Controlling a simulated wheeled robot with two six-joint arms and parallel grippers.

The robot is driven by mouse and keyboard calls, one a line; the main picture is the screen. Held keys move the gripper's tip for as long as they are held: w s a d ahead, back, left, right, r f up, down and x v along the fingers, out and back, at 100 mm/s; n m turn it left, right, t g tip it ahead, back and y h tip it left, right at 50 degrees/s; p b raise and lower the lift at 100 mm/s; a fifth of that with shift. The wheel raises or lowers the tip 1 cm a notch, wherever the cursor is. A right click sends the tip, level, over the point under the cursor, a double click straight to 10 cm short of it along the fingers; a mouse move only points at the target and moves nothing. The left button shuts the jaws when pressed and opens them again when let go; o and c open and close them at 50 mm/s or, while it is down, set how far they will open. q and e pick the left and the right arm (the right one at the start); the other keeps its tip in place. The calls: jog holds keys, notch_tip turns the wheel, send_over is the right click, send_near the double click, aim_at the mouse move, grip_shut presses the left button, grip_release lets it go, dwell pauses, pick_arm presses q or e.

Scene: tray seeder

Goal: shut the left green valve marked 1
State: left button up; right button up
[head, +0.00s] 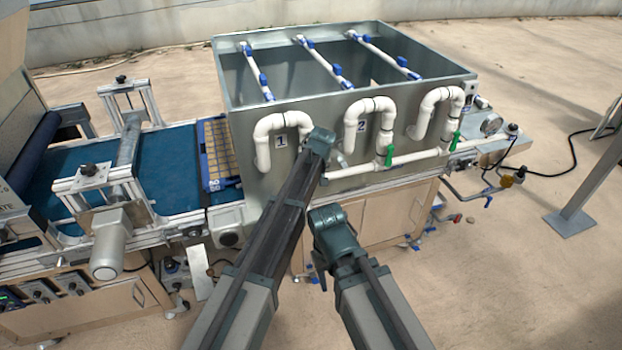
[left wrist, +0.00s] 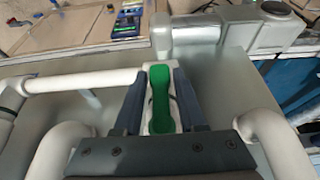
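The green valve handle (left wrist: 161,100) at the pipe by label 1 (head: 281,141) shows in the left wrist view. It stands lengthwise up the picture, square to the white cross pipe (left wrist: 85,80). My left gripper (left wrist: 160,108) has one finger on each side of the handle, with white valve body showing between them; it looks open around it. In the head view my left gripper (head: 322,145) hides this valve. My right gripper (head: 324,275) hangs in front of the cabinet, apart from the pipes; its finger opening is not clear.
Two more green valve handles (head: 389,155) (head: 455,141) are to the right, the first beside label 2 (head: 361,126). White bent pipes (head: 262,150) stick out from the grey metal tank (head: 240,110). A blue conveyor belt (head: 170,170) lies to the left.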

pick_arm(q)
grip_shut()
dwell(1.1)
